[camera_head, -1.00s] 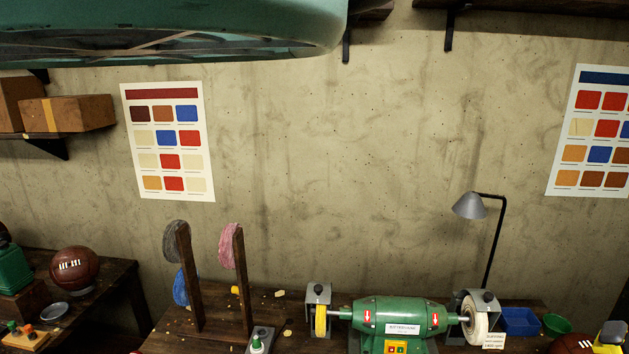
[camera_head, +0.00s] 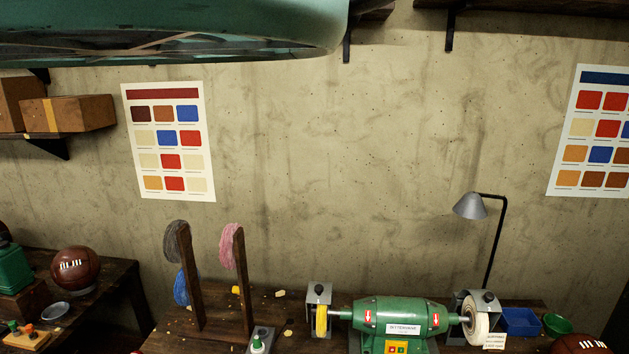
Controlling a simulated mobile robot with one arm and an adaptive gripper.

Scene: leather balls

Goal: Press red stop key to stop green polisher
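The green polisher (camera_head: 402,315) stands on the dark wooden bench at the bottom right of centre. It has a yellow wheel (camera_head: 321,320) on its left and a whitish wheel (camera_head: 478,322) on its right, each under a grey guard. Red arrow labels mark both ends of its body. Low on its front, a small yellow key plate (camera_head: 397,347) shows at the bottom edge of the picture, partly cut off. It seems to carry a red and a green key, too small to tell clearly. My gripper is not in view.
Two wooden posts with grey, blue and pink discs (camera_head: 233,245) stand left of the polisher, near a green knob on a grey box (camera_head: 259,343). A desk lamp (camera_head: 481,208), blue tray (camera_head: 520,321) and green bowl (camera_head: 557,324) are to the right. A large teal shape (camera_head: 170,30) hangs overhead.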

